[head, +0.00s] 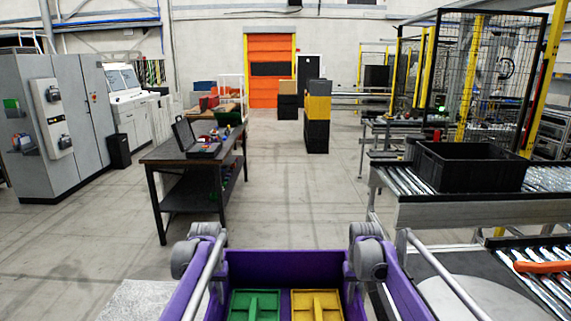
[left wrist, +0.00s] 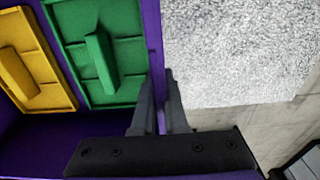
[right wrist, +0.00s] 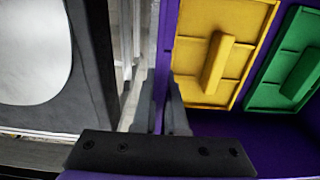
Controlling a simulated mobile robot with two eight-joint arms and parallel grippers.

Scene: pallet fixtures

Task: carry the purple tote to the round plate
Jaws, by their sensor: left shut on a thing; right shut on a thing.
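The purple tote (head: 283,266) is at the bottom middle of the head view, in front of me, its near part cut off. A green piece (head: 254,304) and a yellow piece (head: 317,304) lie side by side inside it. My left gripper (left wrist: 161,108) is shut on the tote's left wall in the left wrist view. My right gripper (right wrist: 160,105) is shut on the tote's right wall in the right wrist view. The pale round plate (head: 462,299) lies on a dark surface right of the tote. It also shows in the right wrist view (right wrist: 32,52), apart from the tote.
A speckled light surface (head: 140,300) lies left of the tote. A roller conveyor (head: 543,282) adjoins the plate's right side. A black crate (head: 470,168) stands on another conveyor behind it. A dark workbench (head: 190,150) stands ahead left. Open floor (head: 300,195) lies straight ahead.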

